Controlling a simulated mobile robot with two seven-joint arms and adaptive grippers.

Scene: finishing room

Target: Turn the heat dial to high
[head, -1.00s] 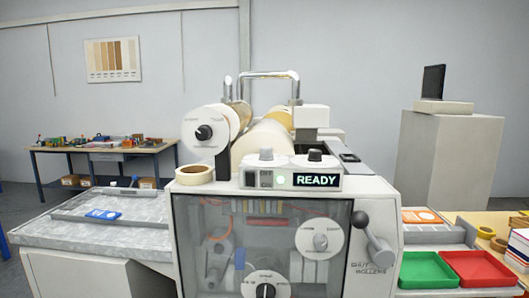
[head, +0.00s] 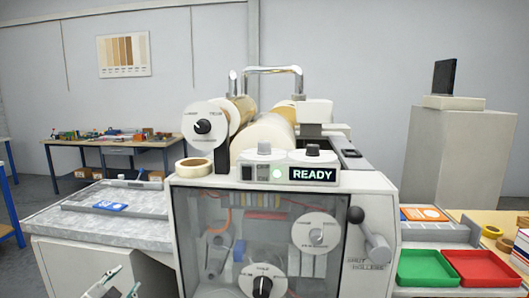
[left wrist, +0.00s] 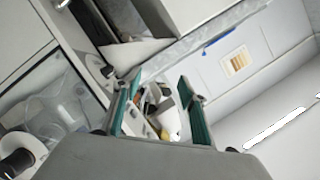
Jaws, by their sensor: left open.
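The machine (head: 380,280) carries several dials, with labels too small to read, so I cannot tell which is the heat dial. A white disc with a black knob (head: 203,127) is at upper left. Another white dial (head: 317,234) is at right on the front panel, and one with a dark knob (head: 262,284) is at the bottom, partly cut off. My left gripper (head: 125,279) is open and empty at lower left, apart from the machine. The left wrist view shows its spread fingers (left wrist: 158,100).
A display (head: 313,174) reads READY. A lever (head: 374,240) sticks out at the panel's right. A tape roll (head: 195,167) lies on the machine's left. Green (head: 440,280) and red trays (head: 482,280) stand at right. A grey side table (head: 60,215) is at left.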

